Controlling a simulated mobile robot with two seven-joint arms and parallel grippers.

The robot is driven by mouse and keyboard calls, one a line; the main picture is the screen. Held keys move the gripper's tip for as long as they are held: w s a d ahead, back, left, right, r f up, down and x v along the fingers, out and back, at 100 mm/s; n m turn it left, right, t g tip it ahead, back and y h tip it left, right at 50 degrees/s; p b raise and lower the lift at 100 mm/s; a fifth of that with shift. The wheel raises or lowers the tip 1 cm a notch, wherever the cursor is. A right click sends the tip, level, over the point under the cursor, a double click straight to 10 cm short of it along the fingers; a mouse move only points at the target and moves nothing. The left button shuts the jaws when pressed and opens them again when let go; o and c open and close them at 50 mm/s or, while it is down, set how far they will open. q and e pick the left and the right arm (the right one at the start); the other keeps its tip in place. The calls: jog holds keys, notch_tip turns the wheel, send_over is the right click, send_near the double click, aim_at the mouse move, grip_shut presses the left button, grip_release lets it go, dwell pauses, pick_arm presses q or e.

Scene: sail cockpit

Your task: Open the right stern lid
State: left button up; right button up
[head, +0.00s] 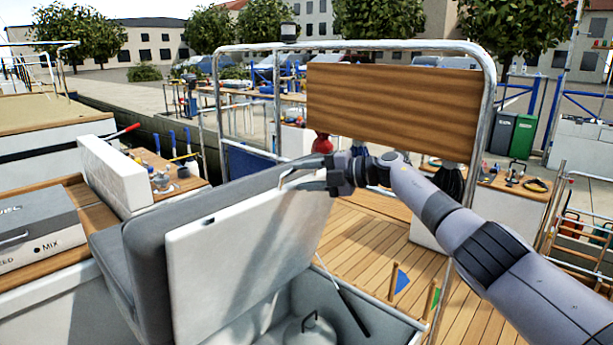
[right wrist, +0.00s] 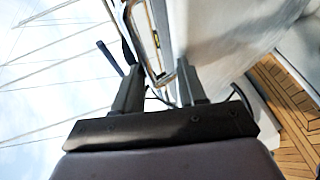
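The right stern lid (head: 245,250) is a white panel. It stands raised, tilted back beside the grey cushion (head: 165,250), over an open locker (head: 375,315). My right gripper (head: 300,174) is at the lid's upper right corner. In the right wrist view, the fingers of the right gripper (right wrist: 160,85) are apart, with a thin metal loop (right wrist: 148,45) showing at and beyond the tips. The white lid surface (right wrist: 215,45) is just right of the fingers. I cannot tell whether the fingers touch the loop or the lid. My left gripper is not in view.
Inside the locker is a grey round object with a black handle (head: 311,325) and a dark rod (head: 342,300). A metal stern rail (head: 485,100) carries a wooden board (head: 390,110) behind my right arm. Slatted wooden deck (head: 370,235) lies beyond the locker. A grey box (head: 35,235) sits at left.

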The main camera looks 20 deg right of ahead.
jog(key=v, duration=0.7)
jog(key=shift+b, duration=0.3)
dwell(0.3)
jog(key=s+a+f+m+t, duration=0.2)
jog(key=s+a+f+m, duration=0.2)
jog(key=a+f, duration=0.5)
jog(key=s+a+f+m+t, duration=0.2)
jog(key=s+a+f+m, duration=0.25)
jog(key=a+f, duration=0.4)
jog(key=s+f+m+g+h, duration=0.2)
jog(key=s+f+m+h, duration=0.2)
jog(key=s+f+m, duration=0.3)
jog(key=s+d+f+m+g+h, duration=0.1)
jog(key=s+f+m+h, duration=0.4)
jog(key=s+f, duration=0.9)
jog(key=s+m+g, duration=0.1)
jog(key=s+m, duration=0.2)
jog(key=s, duration=0.4)
jog(key=shift+s+d+f+g+p, duration=0.3)
jog(key=shift+s+d+f+p, duration=0.05)
jog(key=shift+p, duration=0.05)
